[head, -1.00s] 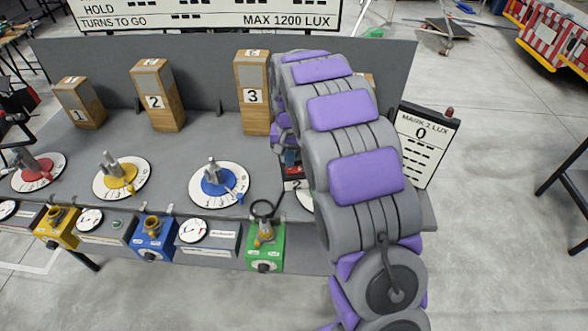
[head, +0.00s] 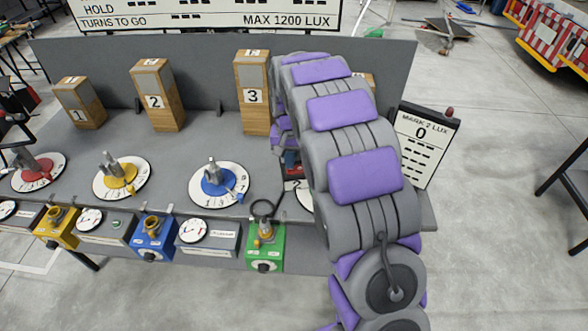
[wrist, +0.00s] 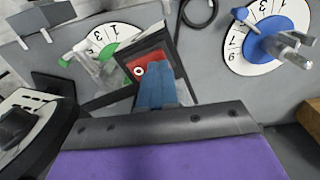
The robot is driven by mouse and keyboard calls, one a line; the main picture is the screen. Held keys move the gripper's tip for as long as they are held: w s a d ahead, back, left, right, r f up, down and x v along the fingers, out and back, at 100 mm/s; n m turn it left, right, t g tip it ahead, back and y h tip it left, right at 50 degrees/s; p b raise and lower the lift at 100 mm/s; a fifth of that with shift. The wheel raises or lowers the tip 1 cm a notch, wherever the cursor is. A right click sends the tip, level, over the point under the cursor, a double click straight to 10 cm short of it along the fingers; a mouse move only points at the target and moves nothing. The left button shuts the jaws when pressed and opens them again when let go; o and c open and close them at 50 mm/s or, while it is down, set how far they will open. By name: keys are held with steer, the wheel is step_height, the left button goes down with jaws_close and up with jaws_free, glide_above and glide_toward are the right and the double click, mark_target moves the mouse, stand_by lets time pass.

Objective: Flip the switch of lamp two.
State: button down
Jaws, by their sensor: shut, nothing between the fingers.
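A small dark-framed switch box (head: 291,170) stands on the bench, mostly hidden by my arm in the head view. In the wrist view its red face (wrist: 133,68) with a white ring shows right at the fingertips. My gripper (wrist: 150,78) has its blue fingers closed side by side over the box, with nothing seen between them. I cannot tell whether they touch the red part. The wooden lamp block marked 2 (head: 157,95) stands upright at the back of the bench.
Block 1 (head: 82,103) and block 3 (head: 253,92) stand beside block 2. Red (head: 35,172), yellow (head: 121,178) and blue (head: 219,184) dials with upright handles are in front. A green box (head: 265,247) hangs at the bench front. A lux sign (head: 423,140) reads 0.

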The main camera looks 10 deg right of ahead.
steer(key=shift+f, duration=0.5)
steer(key=shift+r, duration=0.1)
stand_by(0.3)
steer(key=shift+r+p, duration=1.5)
steer(key=shift+r, duration=1.9)
steer(key=s+r+n+b, duration=0.1)
steer(key=s+r, duration=0.2)
steer(key=s, duration=0.6)
steer(key=s+r, duration=0.3)
steer(key=s, duration=0.6)
steer(key=s+f+n+g+b, duration=0.1)
steer(key=s+f+n, duration=0.1)
steer(key=s, duration=2.2)
steer(key=shift+s+n+g, duration=0.15)
steer(key=shift+n+g, duration=0.15)
steer(key=shift+g, duration=0.1)
